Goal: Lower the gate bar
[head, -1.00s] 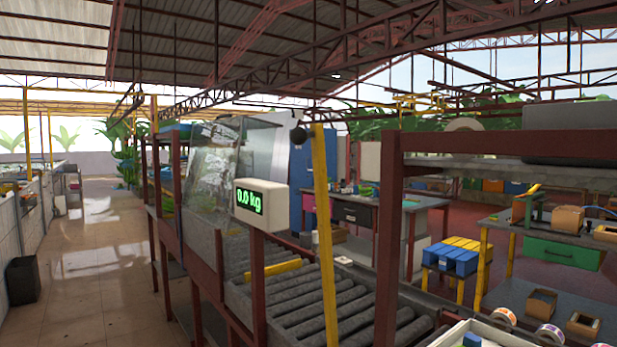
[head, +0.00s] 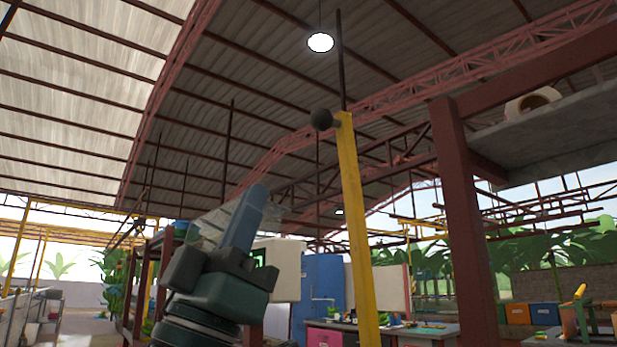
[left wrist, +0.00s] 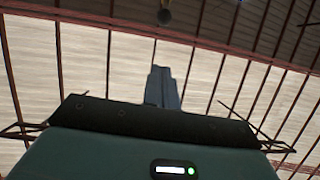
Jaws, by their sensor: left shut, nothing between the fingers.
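The yellow gate bar (head: 357,220) stands nearly upright, tilted slightly, in the head view. A black ball knob (head: 321,119) sticks out to the left near its top end. My left gripper (head: 256,196) points upward, left of the bar and lower than the knob. Its fingers are shut with nothing between them, and it looks apart from the bar. In the left wrist view, my shut fingers (left wrist: 163,78) point toward the roof, and a dark round thing, likely the knob (left wrist: 164,17), shows beyond their tips. The bar's lower end is out of view. My right gripper is not in view.
A white scale display (head: 281,262) stands behind my left gripper, partly hidden by it. A red-brown post (head: 463,215) carrying a grey shelf (head: 560,125) rises right of the bar. Open air lies between my gripper and the knob.

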